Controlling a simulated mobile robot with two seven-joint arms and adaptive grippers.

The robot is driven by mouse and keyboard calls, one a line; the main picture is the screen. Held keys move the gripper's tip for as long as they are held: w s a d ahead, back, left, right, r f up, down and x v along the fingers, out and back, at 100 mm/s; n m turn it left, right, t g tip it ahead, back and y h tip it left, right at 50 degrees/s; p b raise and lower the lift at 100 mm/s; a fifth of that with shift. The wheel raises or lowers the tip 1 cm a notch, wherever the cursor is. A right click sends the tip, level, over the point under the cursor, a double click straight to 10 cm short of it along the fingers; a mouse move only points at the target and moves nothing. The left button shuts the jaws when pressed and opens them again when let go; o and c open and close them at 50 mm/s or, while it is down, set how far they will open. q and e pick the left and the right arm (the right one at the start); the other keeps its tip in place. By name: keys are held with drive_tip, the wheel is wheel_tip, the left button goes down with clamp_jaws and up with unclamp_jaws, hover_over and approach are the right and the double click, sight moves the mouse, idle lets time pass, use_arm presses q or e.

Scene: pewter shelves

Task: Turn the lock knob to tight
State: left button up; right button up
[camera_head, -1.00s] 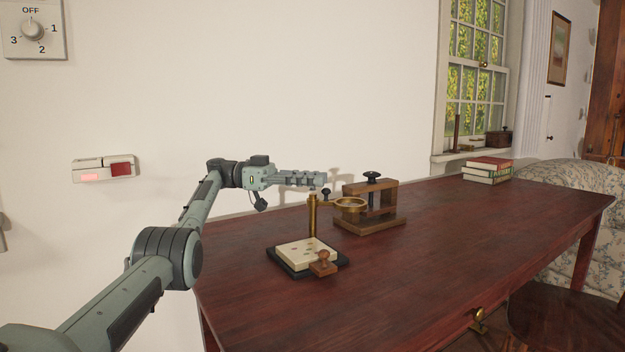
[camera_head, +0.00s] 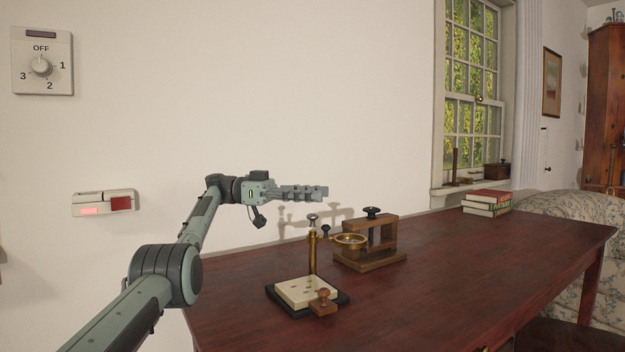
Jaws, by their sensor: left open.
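A brass magnifier stand (camera_head: 312,255) stands on a black base with a cream plate. A pale-topped knob (camera_head: 313,219) sits on its post, and a small black knob (camera_head: 325,230) is beside the post at the ring's arm. I cannot tell from the picture which is the lock knob, nor read its setting. My left gripper (camera_head: 322,193) is open and empty, pointing right, above the post and apart from both knobs. Its fingers show side-on. My right gripper is not in view.
A wooden press (camera_head: 372,262) with a black top knob stands just behind the magnifier ring. A small wooden stamp (camera_head: 322,303) is at the base's front. Books (camera_head: 488,203) lie at the far right. The table's (camera_head: 450,260) middle is clear. The wall is behind.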

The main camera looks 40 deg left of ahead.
sight(312, 214)
use_arm(q)
wheel_tip(312, 214, up, 5)
drive_tip(key=shift+r, duration=0.1)
idle(0.7)
